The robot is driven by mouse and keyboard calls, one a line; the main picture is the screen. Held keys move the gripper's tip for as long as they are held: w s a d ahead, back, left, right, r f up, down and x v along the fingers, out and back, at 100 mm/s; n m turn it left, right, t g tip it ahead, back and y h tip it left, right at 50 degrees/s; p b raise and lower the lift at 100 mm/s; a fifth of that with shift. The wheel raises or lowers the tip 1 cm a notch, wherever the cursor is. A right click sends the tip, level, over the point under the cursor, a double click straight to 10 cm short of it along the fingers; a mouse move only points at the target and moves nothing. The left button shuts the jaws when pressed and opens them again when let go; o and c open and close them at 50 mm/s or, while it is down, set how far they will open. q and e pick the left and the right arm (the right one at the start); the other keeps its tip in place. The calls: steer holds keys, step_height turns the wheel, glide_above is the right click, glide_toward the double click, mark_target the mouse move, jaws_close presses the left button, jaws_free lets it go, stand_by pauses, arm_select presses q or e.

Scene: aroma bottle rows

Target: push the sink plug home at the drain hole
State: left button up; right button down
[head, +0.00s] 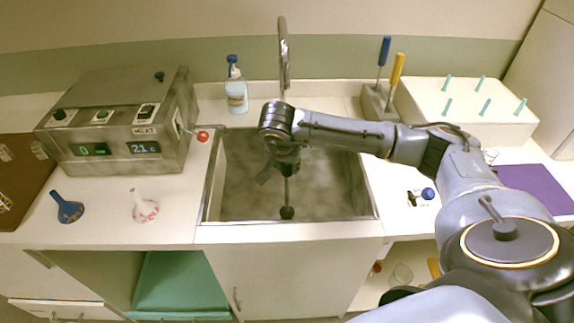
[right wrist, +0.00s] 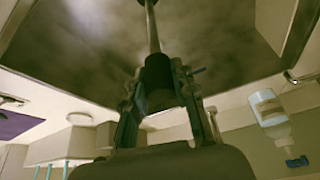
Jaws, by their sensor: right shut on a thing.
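The sink plug (head: 287,212) is a dark knob at the lower end of a thin upright metal rod, low in the steel sink (head: 240,185). My right gripper (head: 287,168) reaches down into the sink and is shut on the dark handle at the rod's top. In the right wrist view, my right gripper (right wrist: 160,85) has its fingers on both sides of the black handle (right wrist: 158,72), and the rod runs away toward the sink floor. The drain hole is not visible, and I cannot tell whether the plug touches it. My left gripper is out of view.
A faucet (head: 284,60) stands behind the sink, with a spray bottle (head: 236,92) at its back left. A tool block (head: 375,103) and white peg rack (head: 465,108) stand right.

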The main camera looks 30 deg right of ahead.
steer(key=shift+f+b, duration=1.1)
steer(key=shift+f, duration=0.1)
steer(key=c, duration=1)
jaws_free()
steer(key=v, duration=1.2)
